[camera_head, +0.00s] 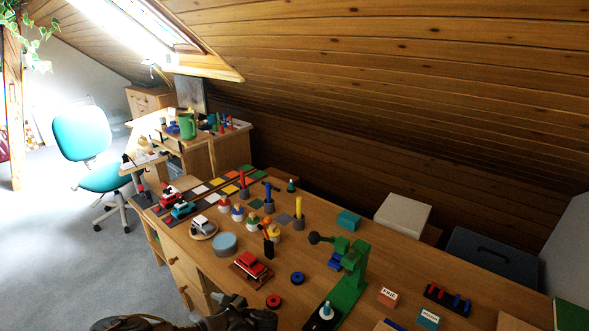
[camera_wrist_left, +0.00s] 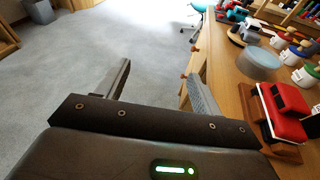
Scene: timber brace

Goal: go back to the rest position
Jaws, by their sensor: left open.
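My left gripper (camera_head: 240,312) is at the bottom of the head view, by the front edge of the wooden workbench (camera_head: 205,268). In the left wrist view my left gripper (camera_wrist_left: 155,75) has its two fingers wide apart with nothing between them. Grey carpet shows beyond the fingers. The bench edge runs close along the right finger. A red toy car (camera_head: 250,264) on a brown base lies on the bench near this gripper; it also shows at the right of the left wrist view (camera_wrist_left: 284,110). My right gripper is not in view.
A green press (camera_head: 350,280), red ring (camera_head: 273,301), blue ring (camera_head: 297,278) and round blue-grey tin (camera_head: 224,243) stand on the bench. Small pots and toy cars stand farther back. A teal chair (camera_head: 82,135) is at the left. The carpet (camera_head: 80,270) left of the bench is clear.

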